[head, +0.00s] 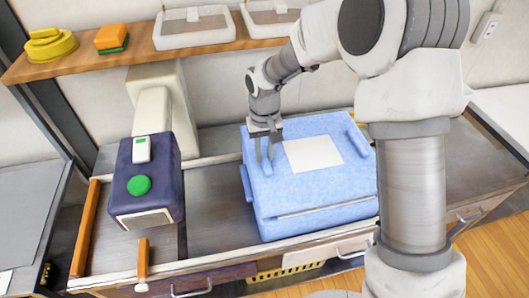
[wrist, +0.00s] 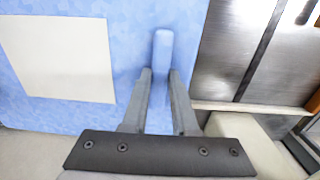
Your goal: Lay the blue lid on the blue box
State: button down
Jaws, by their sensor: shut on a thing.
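The blue lid (head: 270,187) is a wide pale blue slab with a white rectangular label on top and a raised grip bar near each side. It lies over the blue box (head: 320,222), whose body shows at the front below it. I cannot tell whether the lid sits fully flush. My gripper (head: 264,152) points down at the lid's left side. In the wrist view my gripper (wrist: 161,85) is shut on the lid's rounded blue grip bar (wrist: 162,52), one finger on each side. The label and blue surface (wrist: 60,113) lie left of the fingers.
A dark blue machine with a green button (head: 139,186) stands left of the box, with bare metal counter between. A wooden shelf (head: 120,62) behind holds a yellow item, an orange and green sponge and clear containers. My arm blocks the right side.

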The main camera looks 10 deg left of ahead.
jog(key=shift+f, duration=0.15)
dwell(0.3)
jog(key=shift+f+b, duration=0.35)
jog(key=shift+b, duration=0.05)
jog(key=shift+f+b, duration=0.4)
jog(key=shift+b, duration=0.1)
dwell(0.6)
jog(key=shift+c, duration=0.2)
grip_release()
dwell(0.5)
jog(key=shift+r, duration=0.15)
jog(key=shift+r+p, duration=2.9)
jog(key=shift+r, duration=1.5)
